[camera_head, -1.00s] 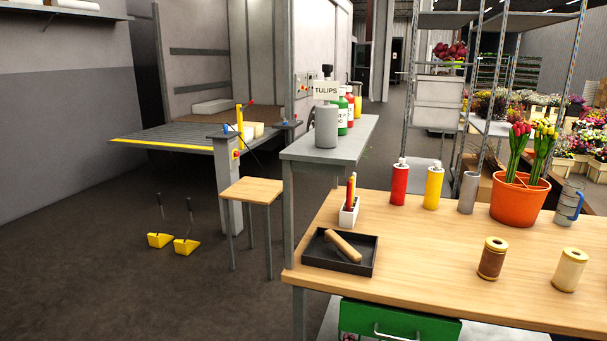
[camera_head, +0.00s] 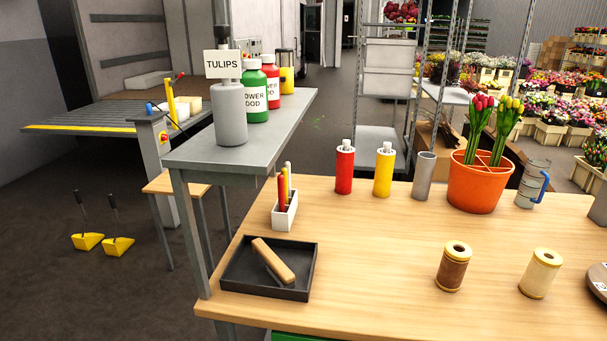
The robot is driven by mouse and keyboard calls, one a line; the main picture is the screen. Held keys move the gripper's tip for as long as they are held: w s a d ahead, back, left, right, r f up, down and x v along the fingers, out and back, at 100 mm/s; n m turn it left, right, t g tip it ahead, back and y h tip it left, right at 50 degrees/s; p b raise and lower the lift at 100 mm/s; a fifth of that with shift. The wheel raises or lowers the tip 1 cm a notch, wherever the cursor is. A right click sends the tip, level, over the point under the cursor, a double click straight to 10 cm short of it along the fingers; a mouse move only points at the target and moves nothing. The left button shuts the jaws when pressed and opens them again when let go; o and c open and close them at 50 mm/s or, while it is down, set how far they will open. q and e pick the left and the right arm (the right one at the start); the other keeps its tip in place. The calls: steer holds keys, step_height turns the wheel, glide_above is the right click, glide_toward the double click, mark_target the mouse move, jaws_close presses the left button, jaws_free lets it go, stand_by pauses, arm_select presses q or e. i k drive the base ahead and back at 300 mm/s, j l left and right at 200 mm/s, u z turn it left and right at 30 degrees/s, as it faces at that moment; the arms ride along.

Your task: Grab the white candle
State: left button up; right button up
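A small white holder (camera_head: 285,213) stands at the left end of the wooden table. Slim upright sticks rise from it: a red one (camera_head: 281,190), a yellow one (camera_head: 285,184) and a thin pale one (camera_head: 289,175) with a whitish top, partly hidden behind the others. I cannot tell for sure whether these are candles or pens. No other thing in view is clearly a white candle. Neither of my grippers is in view.
The wooden table (camera_head: 385,240) bears a black tray (camera_head: 233,277), red (camera_head: 344,172) and yellow bottles (camera_head: 383,174), a grey cup (camera_head: 424,178), an orange tulip pot (camera_head: 478,187) and two spools (camera_head: 453,268). A higher grey shelf (camera_head: 290,112) adjoins at left. The table's middle is clear.

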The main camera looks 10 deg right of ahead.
mark_target(287, 164)
steer(key=i+l, duration=0.25)
steer(key=i, duration=0.15)
steer(key=i+j+u, duration=0.15)
steer(key=j+u, duration=0.3)
steer(key=i+j+u, duration=0.3)
steer(key=j+u, duration=0.15)
steer(key=i+j+u, duration=0.3)
steer(key=j+u, duration=0.15)
steer(key=i+j+u, duration=0.25)
steer(key=u, duration=0.2)
steer(key=i+j+z, duration=0.15)
steer(key=i, duration=0.25)
steer(key=i+j+z, duration=0.15)
steer(key=i, duration=0.25)
steer(key=i+l+z, duration=0.1)
steer(key=z, duration=0.4)
steer(key=i+z, duration=0.25)
steer(key=z, duration=0.2)
steer(key=i+z, duration=0.2)
steer(key=z, duration=0.3)
steer(key=i+j+z, duration=0.1)
steer(key=z, duration=0.35)
steer(key=i, duration=0.1)
